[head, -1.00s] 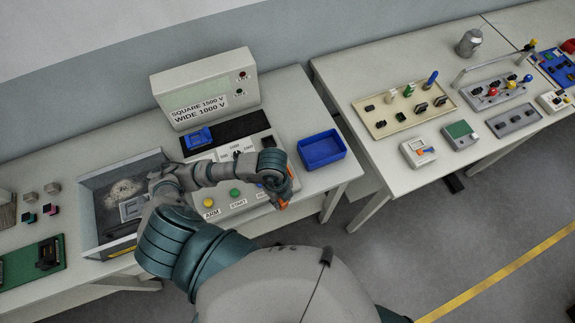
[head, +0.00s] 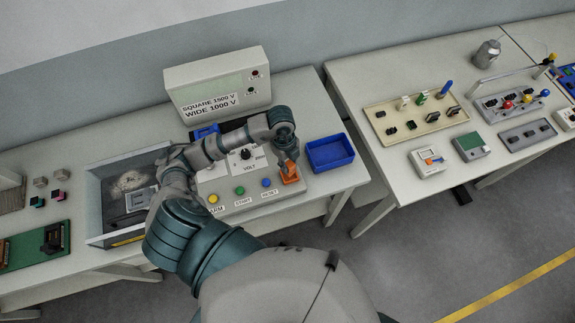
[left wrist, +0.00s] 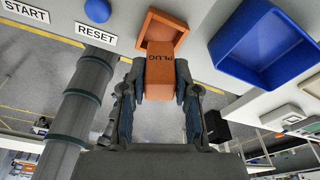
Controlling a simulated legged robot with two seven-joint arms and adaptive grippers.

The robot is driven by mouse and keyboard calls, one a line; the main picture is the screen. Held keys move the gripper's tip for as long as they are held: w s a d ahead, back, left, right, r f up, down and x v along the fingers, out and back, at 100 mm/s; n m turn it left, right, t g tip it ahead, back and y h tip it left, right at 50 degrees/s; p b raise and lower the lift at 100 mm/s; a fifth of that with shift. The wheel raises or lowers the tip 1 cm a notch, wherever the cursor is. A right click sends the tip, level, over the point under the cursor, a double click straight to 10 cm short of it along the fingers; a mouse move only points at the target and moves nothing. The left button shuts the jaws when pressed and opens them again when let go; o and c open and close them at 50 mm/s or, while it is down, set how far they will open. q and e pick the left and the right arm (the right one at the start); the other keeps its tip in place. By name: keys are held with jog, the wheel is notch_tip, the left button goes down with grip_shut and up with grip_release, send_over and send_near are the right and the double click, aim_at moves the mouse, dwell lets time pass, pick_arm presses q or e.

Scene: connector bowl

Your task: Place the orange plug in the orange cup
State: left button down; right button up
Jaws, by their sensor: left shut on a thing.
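An orange plug (left wrist: 167,72) with the word PLUG on it is between the fingers of my left gripper (left wrist: 160,85) in the left wrist view. The gripper is shut on it. An open, square orange cup (left wrist: 174,22) shows just beyond the plug, and the plug overlaps its near rim in the picture. I cannot tell whether the two touch. In the head view my left gripper (head: 287,152) points down over orange shapes (head: 292,174) at the panel's right end; plug and cup are hard to tell apart there. My right gripper is not in view.
A blue bin (head: 330,152) stands just right of the orange cup; it also shows in the left wrist view (left wrist: 262,45). The control panel (head: 225,190) with START and RESET buttons lies to the left. A second table (head: 385,185) stands farther right.

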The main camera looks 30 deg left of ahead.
aim_at(289, 167)
pick_arm(q)
jog(key=shift+w+d, duration=0.15)
notch_tip(289, 167, down, 3)
jog(key=shift+f+p, duration=0.1)
jog(key=shift+p, duration=0.25)
jog(key=shift+f, duration=0.1)
jog(key=shift+a, duration=0.3)
jog(key=c, duration=1.1)
grip_release()
jog(key=shift+a+f, duration=0.1)
jog(key=shift+f, duration=0.05)
jog(key=shift+o, duration=1.2)
jog(key=shift+a, duration=0.1)
jog(key=shift+d+r, duration=0.3)
jog(key=shift+r, duration=0.05)
notch_tip(289, 167, up, 11)
jog(key=a+b, duration=0.1)
jog(key=shift+w+a+r, duration=0.2)
jog(key=shift+w+a, duration=0.05)
jog(key=shift+a, duration=0.15)
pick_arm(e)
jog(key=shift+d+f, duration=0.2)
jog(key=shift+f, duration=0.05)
